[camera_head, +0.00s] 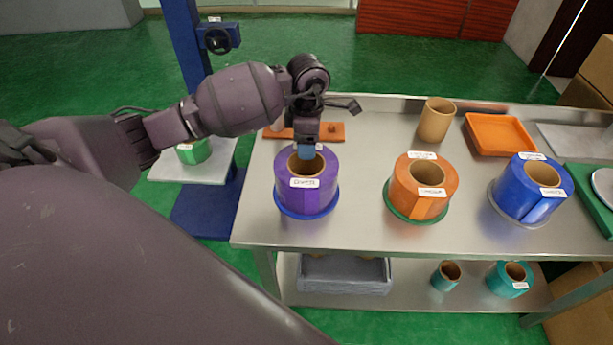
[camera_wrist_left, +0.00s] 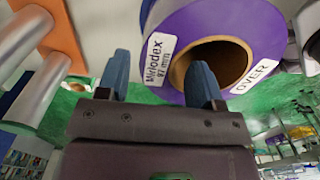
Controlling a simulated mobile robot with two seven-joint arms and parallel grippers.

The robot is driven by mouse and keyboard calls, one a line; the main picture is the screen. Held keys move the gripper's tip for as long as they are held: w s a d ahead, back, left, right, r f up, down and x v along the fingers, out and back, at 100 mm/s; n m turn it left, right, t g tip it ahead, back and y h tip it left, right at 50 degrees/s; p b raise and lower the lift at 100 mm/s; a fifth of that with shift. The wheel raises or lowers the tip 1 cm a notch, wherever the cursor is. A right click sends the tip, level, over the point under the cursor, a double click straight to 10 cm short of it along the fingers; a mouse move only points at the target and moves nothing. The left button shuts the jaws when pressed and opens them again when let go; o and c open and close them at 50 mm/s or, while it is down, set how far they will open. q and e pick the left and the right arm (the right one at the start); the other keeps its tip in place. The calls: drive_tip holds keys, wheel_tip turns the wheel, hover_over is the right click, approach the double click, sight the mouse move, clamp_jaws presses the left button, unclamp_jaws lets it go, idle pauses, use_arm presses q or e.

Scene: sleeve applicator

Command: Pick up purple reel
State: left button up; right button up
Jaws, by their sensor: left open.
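The purple reel (camera_head: 318,198) stands upright on a blue disc at the left of the steel table, its brown core open at the top. It also shows large in the left wrist view (camera_wrist_left: 265,20), with white labels. My left gripper (camera_head: 307,153) is at the reel's far upper rim. Its blue fingers (camera_wrist_left: 160,80) are apart, with nothing gripped between them. In the wrist view one finger overlaps the core opening and the other lies outside the reel's edge. I cannot tell how deep the fingers reach. My right gripper is not in view.
An orange reel (camera_head: 407,190) and a blue reel (camera_head: 515,190) stand to the right on the table (camera_head: 350,230). A cardboard core (camera_head: 436,120) and an orange tray (camera_head: 500,134) are behind them. An orange plate (camera_head: 333,132) lies behind the purple reel. Bare table separates the reels.

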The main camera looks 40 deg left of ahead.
use_arm(q)
wheel_tip(320, 180, down, 2)
drive_tip(key=shift+f, duration=0.1)
clamp_jaws()
idle(0.4)
